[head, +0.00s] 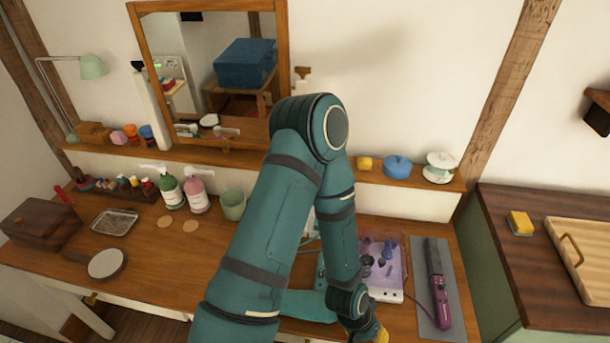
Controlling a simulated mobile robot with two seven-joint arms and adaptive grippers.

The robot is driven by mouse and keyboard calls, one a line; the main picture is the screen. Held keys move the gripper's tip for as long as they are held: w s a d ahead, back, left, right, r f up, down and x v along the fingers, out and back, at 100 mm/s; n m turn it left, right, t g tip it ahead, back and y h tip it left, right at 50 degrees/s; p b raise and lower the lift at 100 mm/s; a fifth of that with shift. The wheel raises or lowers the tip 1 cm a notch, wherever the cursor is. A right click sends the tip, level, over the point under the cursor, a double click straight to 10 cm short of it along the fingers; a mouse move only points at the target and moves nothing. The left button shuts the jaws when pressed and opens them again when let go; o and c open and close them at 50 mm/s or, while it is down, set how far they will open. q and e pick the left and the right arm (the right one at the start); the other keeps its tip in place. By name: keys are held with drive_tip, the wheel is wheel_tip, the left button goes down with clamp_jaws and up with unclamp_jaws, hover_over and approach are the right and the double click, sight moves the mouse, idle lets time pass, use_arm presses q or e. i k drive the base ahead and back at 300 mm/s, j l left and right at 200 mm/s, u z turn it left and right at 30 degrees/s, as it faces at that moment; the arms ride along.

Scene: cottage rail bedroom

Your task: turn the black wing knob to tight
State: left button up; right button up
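I cannot make out the black wing knob for certain; my large teal arm covers the middle of the table. A teal flat piece (303,304) with a thin upright part shows partly behind that arm, on the table. The arm rises from the bottom, left of centre, bends at the top and comes down to the table's front edge. It seems to be my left arm. Its dark wrist end is at the bottom edge beside a small yellow piece (381,335), and its fingertips cannot be made out. My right gripper is not in view.
A purple-lined tray (398,252) with dark small parts stands right of the arm. A grey mat (423,310) bears a purple-handled tool (437,285). Bottles, a green cup (233,205) and a round hand mirror (107,263) are on the left. A framed mirror (200,70) stands behind.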

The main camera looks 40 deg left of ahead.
sight(139, 65)
drive_tip(key=k+j+u, duration=0.3)
drive_tip(key=u, duration=0.35)
drive_tip(key=j+u, duration=0.15)
drive_tip(key=u, duration=0.3)
drive_tip(key=j+u, duration=0.2)
drive_tip(key=u, duration=0.25)
drive_tip(key=i+j+u, duration=0.1)
drive_tip(key=j, duration=0.25)
drive_tip(key=j+u, duration=0.15)
drive_tip(key=j, duration=0.2)
drive_tip(key=i+j+u, duration=0.25)
drive_tip(key=j, duration=0.35)
drive_tip(key=i, duration=0.05)
